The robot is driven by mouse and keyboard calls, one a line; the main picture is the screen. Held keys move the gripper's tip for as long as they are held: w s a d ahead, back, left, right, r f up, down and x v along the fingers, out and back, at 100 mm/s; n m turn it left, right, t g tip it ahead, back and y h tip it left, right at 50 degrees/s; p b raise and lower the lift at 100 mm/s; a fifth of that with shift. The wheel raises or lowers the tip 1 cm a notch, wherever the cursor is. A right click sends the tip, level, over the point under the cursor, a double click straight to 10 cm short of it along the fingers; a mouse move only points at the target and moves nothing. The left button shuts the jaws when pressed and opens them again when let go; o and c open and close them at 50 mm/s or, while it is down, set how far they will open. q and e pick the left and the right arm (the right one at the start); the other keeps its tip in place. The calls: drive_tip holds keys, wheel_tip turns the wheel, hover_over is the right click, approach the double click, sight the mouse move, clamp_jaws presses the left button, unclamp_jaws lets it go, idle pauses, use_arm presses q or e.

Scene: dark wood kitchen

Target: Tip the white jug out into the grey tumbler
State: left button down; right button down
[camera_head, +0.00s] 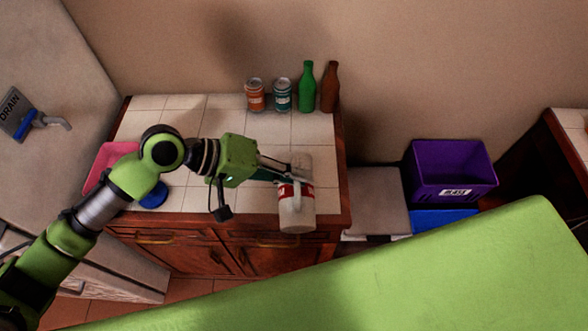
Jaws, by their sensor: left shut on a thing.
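My left gripper (284,176) reaches in from the left over the tiled counter and is shut on the white jug. The white jug (297,212) has a red band around it and shows near the counter's front right edge. I cannot tell how far it is tilted or whether it touches the counter. A pale grey shape (302,160) shows just behind the fingers. It may be the grey tumbler, but it is partly hidden and I cannot tell for sure. My right gripper is not in view.
Two cans, orange (255,94) and teal (282,95), stand at the counter's back beside a green bottle (307,86) and a brown bottle (329,88). A pink tray (103,162) and a blue round thing (154,197) lie left. A purple crate (451,172) stands right of the counter.

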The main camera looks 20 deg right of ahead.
sight(287, 231)
use_arm(q)
drive_tip(key=shift+w+d+r+n+g+p, duration=0.15)
drive_tip(key=shift+w+r+n+g+p, duration=0.2)
drive_tip(key=shift+w+r+p, duration=0.4)
idle(0.8)
drive_tip(key=shift+f, duration=0.25)
drive_tip(key=shift+s, duration=0.1)
